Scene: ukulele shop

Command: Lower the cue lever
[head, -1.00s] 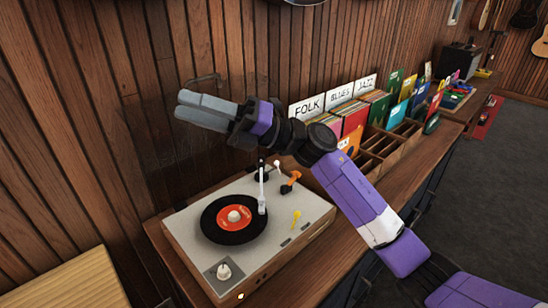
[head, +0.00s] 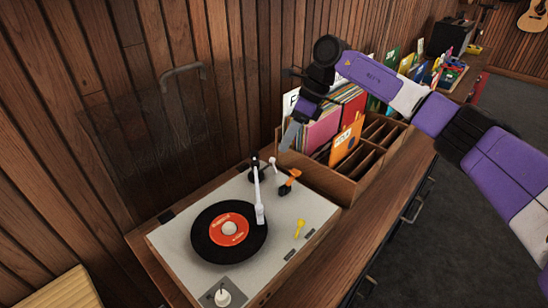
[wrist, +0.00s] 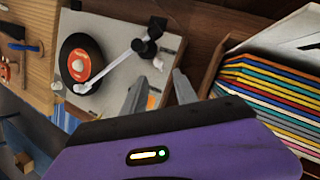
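The turntable (head: 165,240) has a black record with a red label (head: 229,233). Its white tonearm (head: 257,195) has its head at the record's right edge; whether it touches is unclear. A lever with an orange tip (head: 289,181) stands beside the tonearm base, tilted up. A small yellow lever (head: 299,228) sits nearer the front; I cannot tell for sure which is the cue lever. My gripper (head: 289,140) points down above and behind the orange-tipped lever, apart from it. In the wrist view my gripper (wrist: 160,78) is open and empty, with an orange patch between its fingers.
A wooden record crate (head: 345,190) with colourful sleeves stands close right of the turntable and my gripper. A raised clear lid with a handle (head: 182,76) is behind the turntable against the plank wall. The counter's front strip (head: 330,262) is clear.

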